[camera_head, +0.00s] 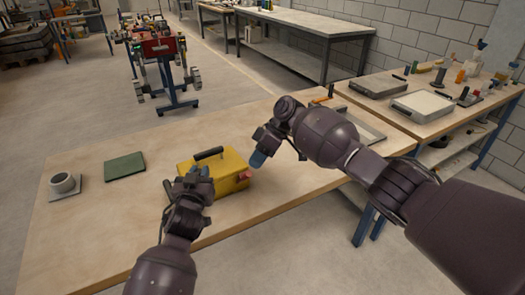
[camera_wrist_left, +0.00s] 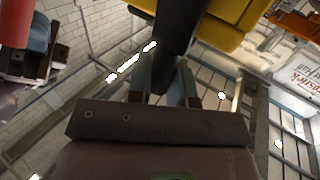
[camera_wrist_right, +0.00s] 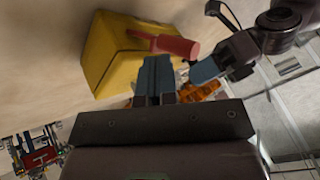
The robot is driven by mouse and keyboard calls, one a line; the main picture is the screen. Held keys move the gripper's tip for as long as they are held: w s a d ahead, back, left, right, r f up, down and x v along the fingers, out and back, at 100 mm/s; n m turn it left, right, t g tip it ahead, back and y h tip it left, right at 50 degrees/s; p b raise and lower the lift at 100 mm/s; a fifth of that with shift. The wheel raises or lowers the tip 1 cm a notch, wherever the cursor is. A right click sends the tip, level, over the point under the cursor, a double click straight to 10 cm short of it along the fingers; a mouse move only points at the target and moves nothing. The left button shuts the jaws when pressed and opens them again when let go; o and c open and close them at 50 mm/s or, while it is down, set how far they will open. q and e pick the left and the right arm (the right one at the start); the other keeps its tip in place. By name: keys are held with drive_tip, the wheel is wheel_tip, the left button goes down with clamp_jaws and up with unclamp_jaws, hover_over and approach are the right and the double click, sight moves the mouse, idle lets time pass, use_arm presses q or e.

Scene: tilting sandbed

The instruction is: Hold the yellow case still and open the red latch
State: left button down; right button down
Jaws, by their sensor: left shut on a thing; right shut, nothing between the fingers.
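The yellow case (camera_head: 230,183) stands on the wooden table, with a black handle (camera_head: 208,153) on top. Its red latch (camera_head: 245,175) sticks out at the right end; it shows as a red bar in the right wrist view (camera_wrist_right: 175,46). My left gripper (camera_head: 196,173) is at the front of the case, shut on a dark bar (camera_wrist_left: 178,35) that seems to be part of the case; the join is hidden. My right gripper (camera_head: 257,160) is shut and empty beside the latch. Its blue fingertips (camera_wrist_right: 155,62) are close to the latch; I cannot tell whether they touch.
A green mat (camera_head: 125,166) and a grey cup (camera_head: 63,183) on a square base lie to the left of the case. A grey tray (camera_head: 365,128) lies behind my right arm. The table between mat and case is clear.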

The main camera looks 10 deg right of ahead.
drive_tip(key=shift+s+a+f, duration=0.2)
drive_tip(key=shift+s+a, duration=0.2)
drive_tip(key=shift+s, duration=0.1)
drive_tip(key=shift+s+d+f+n+t+y, duration=0.25)
drive_tip(key=shift+s+f+t+y, duration=0.1)
drive_tip(key=shift+s+t, duration=0.2)
drive_tip(key=shift+s+d+f+n+t+y, duration=0.25)
drive_tip(key=shift+s+f+t, duration=0.1)
drive_tip(key=shift+s+t, duration=0.15)
drive_tip(key=shift+w+a+r, duration=0.15)
drive_tip(key=shift+w, duration=0.05)
drive_tip(key=w+d+r, duration=0.4)
drive_tip(key=d+r, duration=0.4)
drive_tip(key=r, duration=0.1)
drive_tip(key=shift+d+r, duration=0.3)
drive_tip(key=shift+r, duration=0.05)
idle(0.5)
